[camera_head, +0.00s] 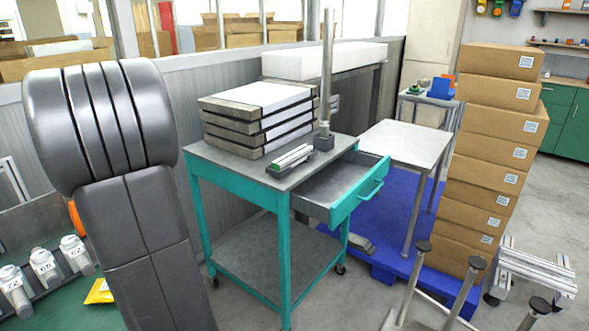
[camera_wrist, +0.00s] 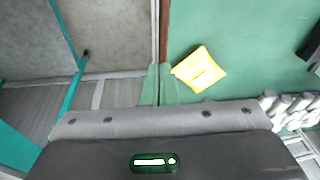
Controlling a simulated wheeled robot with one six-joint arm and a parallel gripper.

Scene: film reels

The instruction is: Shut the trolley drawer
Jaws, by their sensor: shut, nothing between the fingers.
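The teal trolley (camera_head: 285,235) stands in the middle of the head view, with a grey top and a lower shelf. Its drawer (camera_head: 345,205) is pulled out to the right and looks empty inside. The drawer's front carries a teal handle (camera_head: 372,189). My arm fills the left of the head view, and my gripper is out of that view. In the wrist view, my gripper (camera_wrist: 158,70) is shut and empty, pointing down beside a green surface. Part of the trolley (camera_wrist: 72,97) shows at left there; the drawer cannot be made out.
Stacked cases (camera_head: 258,117) and a metal post (camera_head: 326,85) stand on the trolley top. A grey table (camera_head: 405,142), a blue pallet (camera_head: 385,225) and stacked cartons (camera_head: 497,125) stand right of the drawer. A yellow packet (camera_wrist: 202,68) lies on the green bench (camera_wrist: 225,30).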

